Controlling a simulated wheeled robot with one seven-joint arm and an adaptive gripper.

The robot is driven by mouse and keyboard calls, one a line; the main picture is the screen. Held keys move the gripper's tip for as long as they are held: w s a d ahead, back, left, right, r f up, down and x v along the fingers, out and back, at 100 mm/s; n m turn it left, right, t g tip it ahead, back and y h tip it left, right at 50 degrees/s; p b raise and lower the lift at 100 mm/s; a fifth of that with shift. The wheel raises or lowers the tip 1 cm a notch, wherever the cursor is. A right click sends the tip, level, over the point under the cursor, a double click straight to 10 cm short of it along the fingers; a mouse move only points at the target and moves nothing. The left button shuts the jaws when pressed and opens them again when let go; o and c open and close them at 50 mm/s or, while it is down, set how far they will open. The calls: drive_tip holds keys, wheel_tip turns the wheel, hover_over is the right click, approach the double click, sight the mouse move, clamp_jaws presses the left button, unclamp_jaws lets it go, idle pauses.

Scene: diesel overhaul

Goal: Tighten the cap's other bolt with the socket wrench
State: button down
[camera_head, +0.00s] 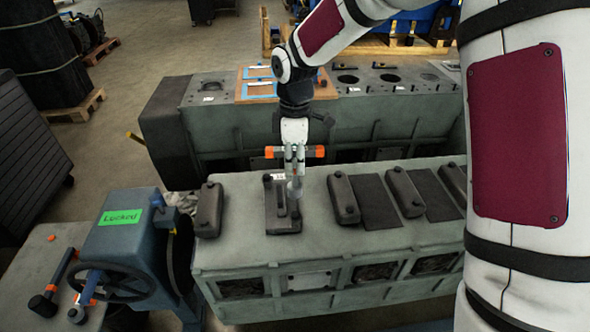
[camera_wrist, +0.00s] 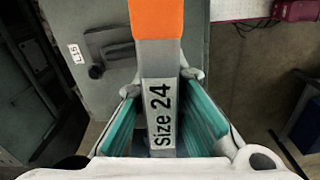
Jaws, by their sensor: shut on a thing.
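My gripper (camera_head: 295,158) points down over the near engine block. In the wrist view its teal pads (camera_wrist: 205,120) close on the socket wrench (camera_wrist: 160,95), which has an orange end and a "Size 24" label. In the head view the wrench's orange parts (camera_head: 271,152) stick out sideways, and its grey socket (camera_head: 294,188) hangs down beside the raised middle of a dark cap (camera_head: 283,222). One bolt (camera_head: 267,179) shows at the cap's far left corner, another (camera_head: 296,214) at its near right. I cannot tell whether the socket touches the cap or a bolt.
Other dark caps (camera_head: 209,210) (camera_head: 342,198) stand along the grey engine block (camera_head: 240,255). A second block (camera_head: 220,120) lies behind, with a brown tray (camera_head: 243,88). A blue handwheel unit marked "Locked" (camera_head: 120,217) and a side table (camera_head: 40,270) with tools are at left.

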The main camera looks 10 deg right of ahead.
drive_tip(key=s+d+p, duration=0.1)
drive_tip(key=s+p, duration=0.2)
drive_tip(key=s, duration=0.4)
drive_tip(key=shift+d, duration=0.25)
drive_tip(key=shift+w+f, duration=0.1)
drive_tip(key=shift+w, duration=0.05)
